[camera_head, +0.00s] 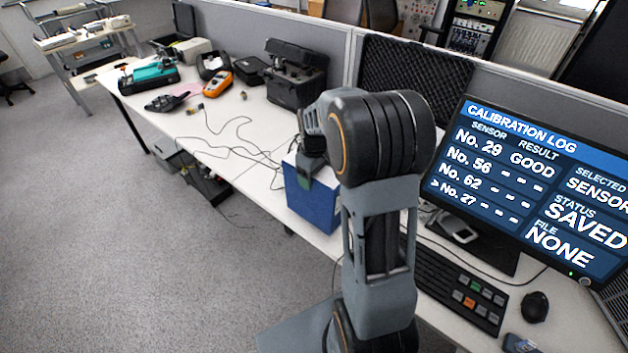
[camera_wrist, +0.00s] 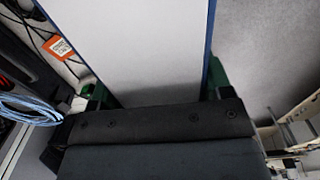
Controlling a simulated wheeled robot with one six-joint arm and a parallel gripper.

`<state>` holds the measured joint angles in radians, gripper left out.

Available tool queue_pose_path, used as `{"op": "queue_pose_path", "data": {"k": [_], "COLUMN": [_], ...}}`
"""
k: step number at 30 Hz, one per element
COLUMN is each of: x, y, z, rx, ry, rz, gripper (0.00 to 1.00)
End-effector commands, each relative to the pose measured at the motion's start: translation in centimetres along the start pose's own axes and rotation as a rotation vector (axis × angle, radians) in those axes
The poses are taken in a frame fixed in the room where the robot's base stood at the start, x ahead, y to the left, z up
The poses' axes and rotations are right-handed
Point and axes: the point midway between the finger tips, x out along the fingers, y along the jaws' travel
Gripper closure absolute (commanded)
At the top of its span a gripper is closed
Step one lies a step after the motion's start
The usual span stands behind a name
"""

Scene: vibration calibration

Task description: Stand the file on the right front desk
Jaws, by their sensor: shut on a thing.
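The file (camera_head: 312,207) is a blue, box-like binder with a pale face on top. My gripper (camera_head: 305,182) is shut on it, with a green fingertip showing against its near side. In the wrist view the file (camera_wrist: 150,45) shows as a wide pale face with blue edges, between the green fingertips of my gripper (camera_wrist: 158,88). The file is at the front edge of the white desk (camera_head: 262,180), left of the keyboard. I cannot tell whether its base touches the desk. My arm hides its right side.
A monitor (camera_head: 530,190) reads "FILE NONE". A keyboard (camera_head: 455,285) and mouse (camera_head: 534,307) lie before it. Black cases (camera_head: 296,75), an orange meter (camera_head: 217,84) and loose cables (camera_head: 235,150) are on the desk to the left. A grey partition runs behind. Open carpet lies left.

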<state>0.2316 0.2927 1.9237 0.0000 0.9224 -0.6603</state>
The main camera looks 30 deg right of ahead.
Motion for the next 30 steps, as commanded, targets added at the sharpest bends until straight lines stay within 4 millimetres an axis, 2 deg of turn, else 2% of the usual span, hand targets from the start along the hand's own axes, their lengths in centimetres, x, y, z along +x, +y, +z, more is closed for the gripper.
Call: {"op": "queue_pose_path", "data": {"k": [3, 6, 18, 19, 27, 30], "x": [1.6, 2.4, 2.9, 3.0, 2.9, 2.9], "y": [-0.1, -0.1, -0.1, -0.1, -0.1, -0.1], "z": [0.1, 0.1, 0.1, 0.1, 0.1, 0.1], "rx": [0.000, 0.000, 0.000, 0.000, 0.001, 0.001], "ry": [-0.004, -0.001, 0.000, -0.002, -0.002, -0.002], "rz": [-0.003, -0.001, 0.000, -0.002, -0.002, -0.002], "gripper": [1.00, 1.00, 1.00, 0.27, 0.02, 0.02]}}
